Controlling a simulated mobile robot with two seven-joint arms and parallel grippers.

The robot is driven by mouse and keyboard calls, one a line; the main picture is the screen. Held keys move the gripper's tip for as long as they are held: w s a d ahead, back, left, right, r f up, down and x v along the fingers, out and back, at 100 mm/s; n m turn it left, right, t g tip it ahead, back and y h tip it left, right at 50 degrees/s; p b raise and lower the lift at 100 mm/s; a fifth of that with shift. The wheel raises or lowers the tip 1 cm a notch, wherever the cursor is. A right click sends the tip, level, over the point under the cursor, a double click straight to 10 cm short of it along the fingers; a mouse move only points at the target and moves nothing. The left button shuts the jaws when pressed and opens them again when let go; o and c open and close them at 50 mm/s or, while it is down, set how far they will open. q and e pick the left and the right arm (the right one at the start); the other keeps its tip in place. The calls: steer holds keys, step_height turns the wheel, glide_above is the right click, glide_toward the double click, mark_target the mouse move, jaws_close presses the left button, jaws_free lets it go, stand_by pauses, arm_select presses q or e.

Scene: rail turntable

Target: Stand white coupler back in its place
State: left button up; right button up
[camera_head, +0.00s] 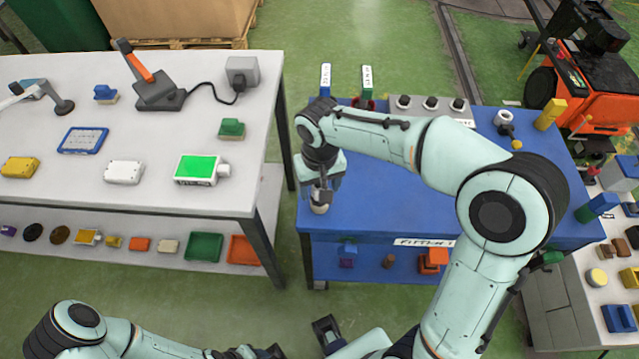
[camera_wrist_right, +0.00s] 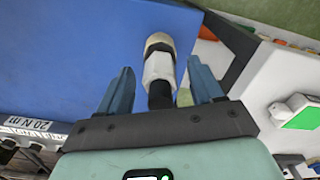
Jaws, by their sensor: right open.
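The white coupler (camera_wrist_right: 159,62) is between the two fingers of my right gripper (camera_wrist_right: 161,78) in the wrist view. It has a white body, a cream end away from the palm and a dark stem towards the palm. Gaps show on both sides, so the fingers are open around it. In the head view my right gripper (camera_head: 320,188) points down at the left front edge of the blue table, and the coupler's pale end (camera_head: 319,208) shows just below it. My left arm is low at the left; its fingers are not clear.
The blue table (camera_head: 385,205) is mostly bare in front. A row of dark knobs (camera_head: 430,104) and two tags stand at its back. Another white fitting (camera_head: 504,118) with a dark part is at the back right. A white table (camera_head: 60,195) with several devices stands at the left, across a gap.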

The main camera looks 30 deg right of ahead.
step_height(320, 180, up, 14)
steer(key=p, duration=0.2)
steer(key=shift+f, duration=0.25)
stand_by(0.7)
